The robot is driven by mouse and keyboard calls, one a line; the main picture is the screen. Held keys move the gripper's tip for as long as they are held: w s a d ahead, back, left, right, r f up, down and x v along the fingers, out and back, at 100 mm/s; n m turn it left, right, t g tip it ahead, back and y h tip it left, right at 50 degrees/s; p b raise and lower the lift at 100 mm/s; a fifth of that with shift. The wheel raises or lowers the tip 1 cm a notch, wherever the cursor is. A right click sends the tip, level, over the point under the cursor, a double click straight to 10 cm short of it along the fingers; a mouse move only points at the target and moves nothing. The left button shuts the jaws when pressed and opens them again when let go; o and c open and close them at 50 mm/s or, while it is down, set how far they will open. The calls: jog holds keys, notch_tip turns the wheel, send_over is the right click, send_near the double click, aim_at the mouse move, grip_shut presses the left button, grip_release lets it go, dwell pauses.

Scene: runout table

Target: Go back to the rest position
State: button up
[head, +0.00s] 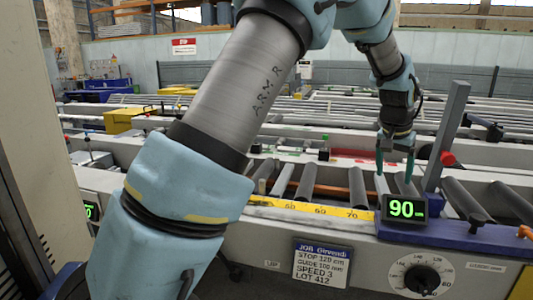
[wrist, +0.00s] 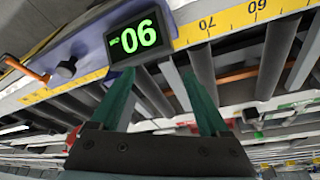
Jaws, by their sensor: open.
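My gripper (head: 395,172) hangs over the rollers of the runout table, just behind the green digital readout (head: 404,208) showing 90. Its two green fingers are apart with nothing between them. In the wrist view the open fingers (wrist: 160,90) point toward the table's front rail, and the readout (wrist: 138,37) appears upside down near the left finger. My arm reaches across the head view from lower left to upper right and hides part of the table.
A yellow scale (head: 318,208) runs along the front rail. Below are a job card (head: 320,264) and a dial (head: 421,279). Rollers (head: 358,187) lie left of the gripper.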

jog(key=w+a+f+n+y, duration=0.1)
jog(key=w+a+n, duration=0.1)
jog(key=a, duration=1.1)
jog(key=w+a+f+n+y, duration=0.1)
jog(key=a+n, duration=0.1)
jog(key=a, duration=1.1)
jog(key=s+a+f+n, duration=0.1)
jog(key=s+a+n, duration=0.1)
jog(key=s+a, duration=0.4)
jog(key=s+a+f+n, duration=0.2)
jog(key=s+a, duration=0.4)
jog(key=a, duration=0.8)
jog(key=shift+a+f+n+g+y+p, duration=0.2)
jog(key=shift+n+g+y+p, duration=0.1)
jog(key=shift+n+g+y, duration=0.15)
